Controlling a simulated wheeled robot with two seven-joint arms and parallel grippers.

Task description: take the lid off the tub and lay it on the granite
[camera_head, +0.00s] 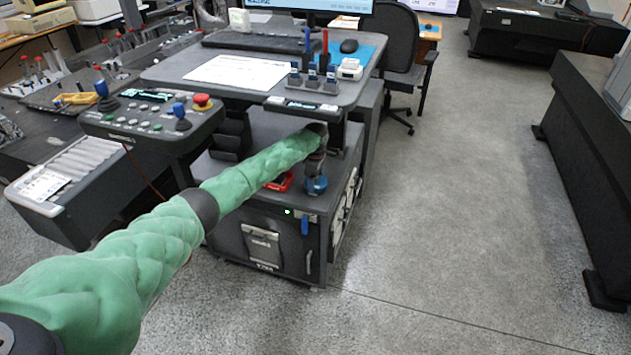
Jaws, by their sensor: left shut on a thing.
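My left arm reaches in from the left, and my left gripper (317,176) points down at the right side of the dark cabinet top, under the desk shelf. It is shut on the top of a small round blue thing (316,187), which looks like the tub with its lid. It is too small to tell lid from tub, or whether the two are apart. The dark grey cabinet top (245,190) may be the granite; I cannot tell. My right gripper is not in view.
A red tray-like object (280,182) lies left of the blue thing, partly behind my arm. The desk (180,75) overhangs the cabinet top. A control panel (150,120) with joysticks stands at the left. The floor at right (450,200) is clear.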

